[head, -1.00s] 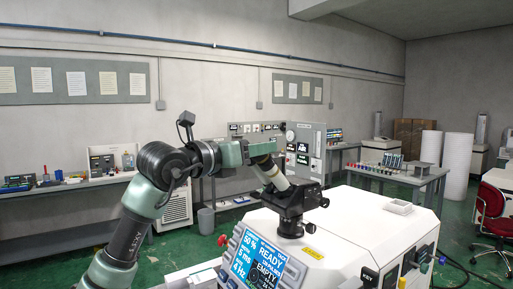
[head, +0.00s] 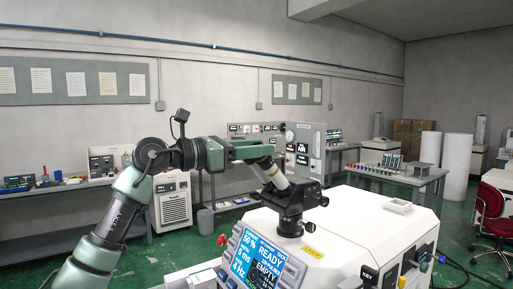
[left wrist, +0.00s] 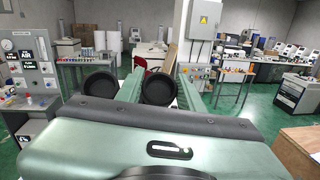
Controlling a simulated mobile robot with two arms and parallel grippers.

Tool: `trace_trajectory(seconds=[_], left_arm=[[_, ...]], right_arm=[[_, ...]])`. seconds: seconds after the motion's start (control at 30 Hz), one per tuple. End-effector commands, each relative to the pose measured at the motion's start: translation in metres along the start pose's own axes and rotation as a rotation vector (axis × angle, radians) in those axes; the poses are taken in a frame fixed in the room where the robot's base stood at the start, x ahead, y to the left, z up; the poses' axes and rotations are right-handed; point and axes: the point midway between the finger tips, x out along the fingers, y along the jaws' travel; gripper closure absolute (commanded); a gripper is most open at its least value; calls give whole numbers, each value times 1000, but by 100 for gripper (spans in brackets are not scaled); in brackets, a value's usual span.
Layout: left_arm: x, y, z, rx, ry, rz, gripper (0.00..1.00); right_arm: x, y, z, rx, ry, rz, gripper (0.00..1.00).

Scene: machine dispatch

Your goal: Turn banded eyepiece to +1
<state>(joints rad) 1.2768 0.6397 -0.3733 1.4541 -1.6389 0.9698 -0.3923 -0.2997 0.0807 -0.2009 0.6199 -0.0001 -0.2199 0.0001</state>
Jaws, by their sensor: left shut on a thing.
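The microscope (head: 290,205) stands on the white machine (head: 350,225), with cream eyepiece tubes (head: 274,175) tilted up towards my left gripper (head: 262,148). In the left wrist view two round black eyepiece cups show side by side. The left cup (left wrist: 98,88) is outside my fingers. The right cup, an eyepiece (left wrist: 160,88), sits between the two green fingers of my left gripper (left wrist: 158,92), which is shut on it. The band and any scale marks are too small or hidden to read, so I cannot tell which eyepiece is banded. My right gripper is not in view.
The machine's screen (head: 262,262) reads READY and EMPTY. A small white tray (head: 398,207) lies on its top. A bench (head: 400,175) stands behind, and a red chair (head: 490,215) is at the right.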

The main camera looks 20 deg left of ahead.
Motion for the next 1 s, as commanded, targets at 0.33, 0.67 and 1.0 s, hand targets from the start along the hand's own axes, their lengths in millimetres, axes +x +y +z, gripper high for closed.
trace_trajectory(seconds=[0.33,0.67,1.0], left_arm=[[-1,1,2,5,-5,-1,54],[-1,0,0,4,-3,-1,53],[-50,1,-4,6,-3,2,53]], right_arm=[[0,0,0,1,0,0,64],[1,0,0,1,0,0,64],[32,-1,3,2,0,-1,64]])
